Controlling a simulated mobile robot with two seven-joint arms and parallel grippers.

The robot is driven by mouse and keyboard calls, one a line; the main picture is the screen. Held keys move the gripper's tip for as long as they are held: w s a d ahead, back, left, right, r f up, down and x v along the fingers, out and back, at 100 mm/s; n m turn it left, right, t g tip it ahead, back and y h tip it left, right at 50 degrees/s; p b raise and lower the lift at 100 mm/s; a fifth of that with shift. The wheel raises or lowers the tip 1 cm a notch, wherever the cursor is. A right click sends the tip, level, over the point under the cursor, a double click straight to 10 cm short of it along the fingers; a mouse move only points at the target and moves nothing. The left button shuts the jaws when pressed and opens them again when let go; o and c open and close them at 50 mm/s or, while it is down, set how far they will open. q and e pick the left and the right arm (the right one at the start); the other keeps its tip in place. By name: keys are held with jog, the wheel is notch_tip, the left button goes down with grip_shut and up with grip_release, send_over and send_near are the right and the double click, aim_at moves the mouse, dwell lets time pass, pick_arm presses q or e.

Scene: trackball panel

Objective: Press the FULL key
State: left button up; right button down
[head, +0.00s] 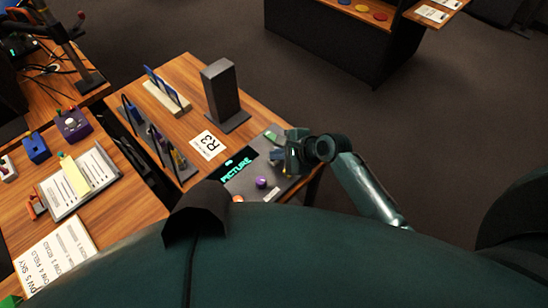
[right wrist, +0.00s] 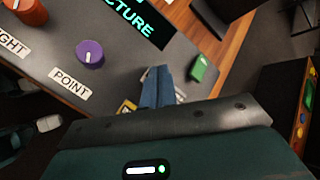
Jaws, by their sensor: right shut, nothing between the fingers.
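The dark grey panel (head: 240,188) lies on the wooden table with a lit display (head: 237,170) reading PICTURE. My right gripper (head: 279,158) is over the panel's right part, shut and empty. In the right wrist view its blue fingertips (right wrist: 158,72) point down at the panel, between a purple knob (right wrist: 90,53) labelled POINT and a green key (right wrist: 203,67). A yellow-edged piece (right wrist: 127,107) shows partly beside the fingers. I cannot read the word FULL on any key; the fingers hide part of the panel. My left gripper is not in view.
An orange knob (right wrist: 27,11) stands at the panel's corner. Racks with tools (head: 160,140) are to the left. The floor to the right is clear.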

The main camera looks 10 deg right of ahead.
jog(key=shift+f, duration=0.3)
dwell(0.4)
jog(key=shift+r, duration=0.15)
jog(key=shift+r+p, duration=0.65)
jog(key=shift+r, duration=0.15)
jog(key=shift+r, duration=2.5)
